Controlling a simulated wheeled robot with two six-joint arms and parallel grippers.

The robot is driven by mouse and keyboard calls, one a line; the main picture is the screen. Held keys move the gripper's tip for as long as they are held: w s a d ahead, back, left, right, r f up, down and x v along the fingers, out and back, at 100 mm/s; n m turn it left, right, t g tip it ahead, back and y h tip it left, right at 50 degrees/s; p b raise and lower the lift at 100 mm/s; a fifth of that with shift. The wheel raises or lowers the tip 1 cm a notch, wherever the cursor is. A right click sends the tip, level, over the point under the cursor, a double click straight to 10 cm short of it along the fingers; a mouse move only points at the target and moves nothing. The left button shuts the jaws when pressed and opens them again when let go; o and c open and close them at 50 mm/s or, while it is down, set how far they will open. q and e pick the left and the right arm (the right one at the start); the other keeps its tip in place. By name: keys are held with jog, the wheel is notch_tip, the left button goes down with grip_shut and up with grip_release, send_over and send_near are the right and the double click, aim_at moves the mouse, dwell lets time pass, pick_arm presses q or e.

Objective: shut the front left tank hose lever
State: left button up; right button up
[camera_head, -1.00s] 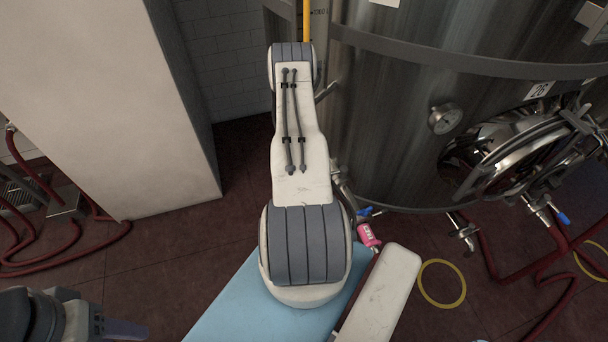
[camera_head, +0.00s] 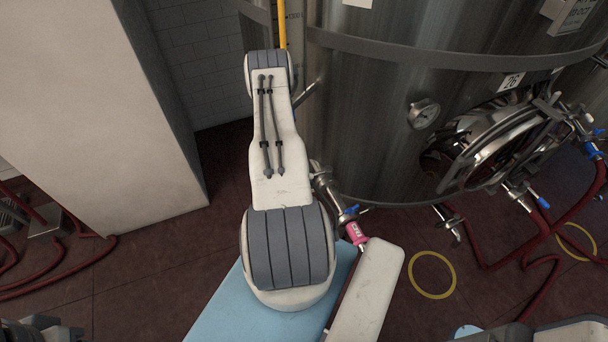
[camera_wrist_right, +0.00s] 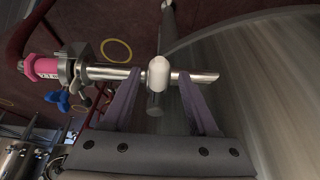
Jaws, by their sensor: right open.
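A blue lever (camera_head: 352,211) sits on a metal valve low at the left side of the large steel tank (camera_head: 380,120), beside a pink hose fitting (camera_head: 356,233). In the right wrist view the blue lever (camera_wrist_right: 58,99) and pink fitting (camera_wrist_right: 41,68) are at the left. Whether the lever is open or shut is unclear. My right gripper (camera_wrist_right: 160,75) is open, its two fingers either side of a pale round part (camera_wrist_right: 158,72) on a metal pipe. Contact is unclear. The blue lever lies outside the fingers. In the head view my arm hides this gripper. My left gripper is out of view.
A round tank hatch (camera_head: 492,150) and another blue-handled valve (camera_head: 540,200) are at the right. Red hoses (camera_head: 480,250) and a yellow ring (camera_head: 432,275) lie on the floor. A pale wall block (camera_head: 90,110) stands at the left.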

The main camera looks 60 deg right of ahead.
jog(key=shift+r, duration=0.1)
jog(key=shift+w+a+r, duration=0.1)
jog(key=shift+w+r, duration=0.05)
jog(key=shift+r, duration=0.15)
jog(key=b+v, duration=0.1)
jog(key=v, duration=0.8)
jog(key=shift+r+b, duration=0.3)
jog(key=shift+b, duration=0.05)
jog(key=shift+w+a, duration=0.1)
jog(key=shift+w, duration=0.05)
